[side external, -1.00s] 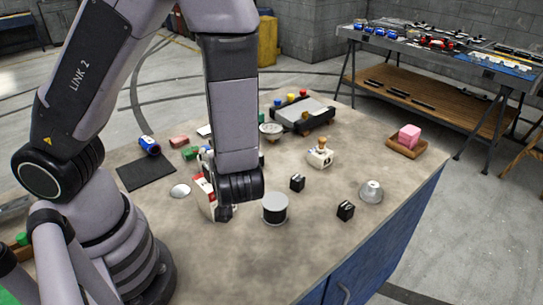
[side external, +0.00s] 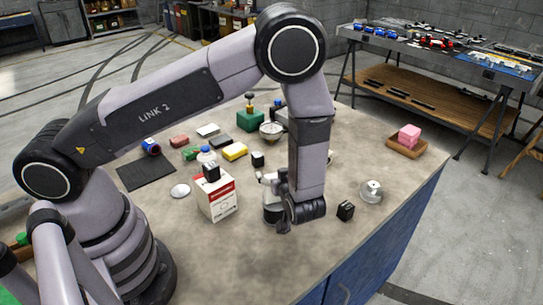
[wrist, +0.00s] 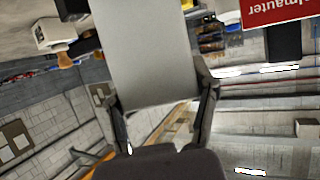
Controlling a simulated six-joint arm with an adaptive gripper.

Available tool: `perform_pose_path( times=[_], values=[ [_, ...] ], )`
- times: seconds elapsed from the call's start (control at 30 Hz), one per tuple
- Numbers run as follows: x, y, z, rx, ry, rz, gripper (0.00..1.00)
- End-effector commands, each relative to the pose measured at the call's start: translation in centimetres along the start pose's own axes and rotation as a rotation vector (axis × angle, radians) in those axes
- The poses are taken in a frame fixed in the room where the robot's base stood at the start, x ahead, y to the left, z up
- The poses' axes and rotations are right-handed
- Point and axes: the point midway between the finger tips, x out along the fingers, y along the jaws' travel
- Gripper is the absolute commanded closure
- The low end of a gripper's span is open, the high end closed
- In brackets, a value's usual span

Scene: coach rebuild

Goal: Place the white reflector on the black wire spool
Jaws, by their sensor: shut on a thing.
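My gripper (wrist: 158,95) is shut on a pale, flat-faced piece, taken as the white reflector (wrist: 150,55), which fills the middle of the wrist view between the fingers. In the side view my wrist and forearm hide most of the gripper; a small white piece shows just left of the forearm, and I cannot tell whether it is the reflector's end. The black wire spool (side external: 271,214) stands upright on the table, partly covered by my wrist. Contact between reflector and spool cannot be seen.
A red and white carton (side external: 217,203) stands left of the spool with a black block (side external: 212,173) on top. Another black block (side external: 345,211) and a silver cup-shaped part (side external: 371,191) lie to the right. The front of the table is clear.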

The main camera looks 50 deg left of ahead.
Motion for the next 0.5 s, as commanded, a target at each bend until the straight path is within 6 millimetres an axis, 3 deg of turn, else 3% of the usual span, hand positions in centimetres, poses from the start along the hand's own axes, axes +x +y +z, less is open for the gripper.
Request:
perform_pose_path(
  times=[0.37,0.4,0.5],
  values=[
    [0.14,-0.02,0.40,-0.001,0.000,0.000,0.78],
    [0.15,-0.02,0.42,-0.001,0.000,0.000,0.39],
    [0.14,-0.02,0.40,-0.001,0.000,0.000,0.26]
  ],
)
